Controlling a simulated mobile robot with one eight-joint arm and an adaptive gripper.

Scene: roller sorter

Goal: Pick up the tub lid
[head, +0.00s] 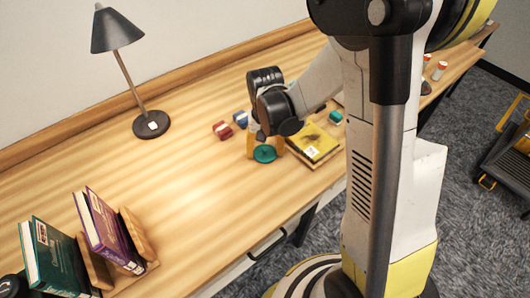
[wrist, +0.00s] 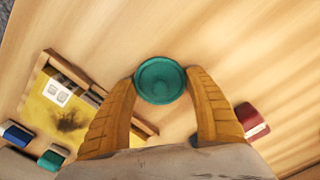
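The tub lid is a round teal disc (head: 265,154) on the wooden table, near its front edge. In the wrist view the lid (wrist: 160,81) shows whole, face up, between my fingertips. My gripper (head: 264,150) points down over it with its two orange-yellow fingers apart, one on each side. In the wrist view the fingertips of my gripper (wrist: 161,77) lie close to the left and right rims of the lid. I cannot tell whether they touch it or how high they are above the table.
A yellow book (head: 314,143) in a wooden frame lies right of the lid. A red item (head: 222,130), a blue item (head: 241,118) and a teal item (head: 335,117) lie nearby. A lamp (head: 151,124) and upright books (head: 105,232) stand further left. The table between is clear.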

